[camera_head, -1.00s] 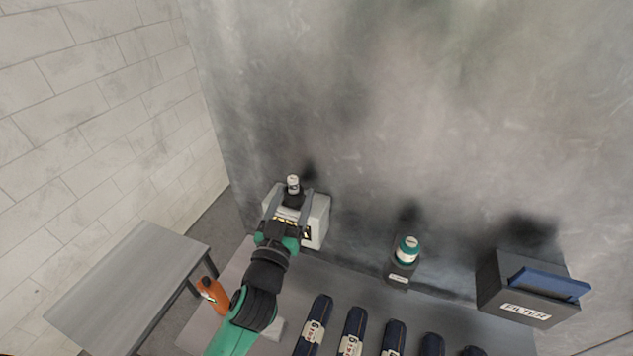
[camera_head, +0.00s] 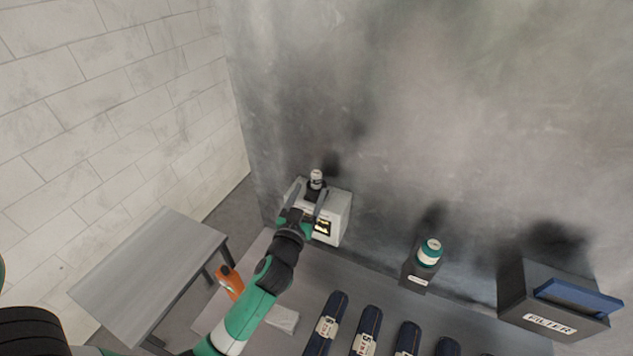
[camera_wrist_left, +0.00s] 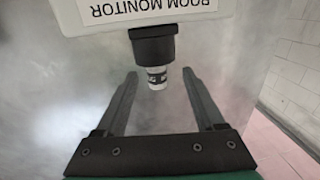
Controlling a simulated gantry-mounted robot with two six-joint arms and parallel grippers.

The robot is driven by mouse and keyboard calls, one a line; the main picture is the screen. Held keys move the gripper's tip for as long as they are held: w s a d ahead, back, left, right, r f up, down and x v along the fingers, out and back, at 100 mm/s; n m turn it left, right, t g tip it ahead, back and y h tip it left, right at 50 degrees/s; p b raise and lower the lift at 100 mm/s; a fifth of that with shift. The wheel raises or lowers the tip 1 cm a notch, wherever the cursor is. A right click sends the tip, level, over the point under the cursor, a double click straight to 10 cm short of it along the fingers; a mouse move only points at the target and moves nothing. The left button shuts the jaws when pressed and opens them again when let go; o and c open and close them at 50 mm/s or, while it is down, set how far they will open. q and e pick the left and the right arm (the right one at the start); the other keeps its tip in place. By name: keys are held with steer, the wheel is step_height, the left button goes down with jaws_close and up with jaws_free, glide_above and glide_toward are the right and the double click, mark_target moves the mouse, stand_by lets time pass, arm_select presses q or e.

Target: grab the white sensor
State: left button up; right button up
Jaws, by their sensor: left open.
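The white sensor (camera_head: 316,176) is a small white cylinder with a dark band, in a black collar on top of the white room monitor box (camera_head: 338,219). In the left wrist view the sensor (camera_wrist_left: 158,79) and its collar appear upside down under the box's label. My left gripper (camera_head: 310,189) is in front of the box, its fingers pointing up towards the sensor. In the left wrist view its open fingers (camera_wrist_left: 160,74) stand to either side of the sensor's end, with a gap on each side. I cannot tell the depth between them. My right gripper is not in view.
Several dark blue cylinders (camera_head: 326,325) line the front. A teal-capped bottle (camera_head: 430,252) and a filter box (camera_head: 545,300) are along the wall to the right.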

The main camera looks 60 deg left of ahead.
mark_target(315, 184)
arm_select(q)
steer(key=x, duration=0.1)
steer(key=p+x, duration=0.1)
steer(key=x, duration=0.2)
steer(key=shift+w+r, duration=0.25)
steer(key=shift+w, duration=0.2)
steer(key=shift+w+a+f, duration=0.1)
steer(key=shift+w+a, duration=0.05)
steer(key=shift+a, duration=0.1)
jaws_close()
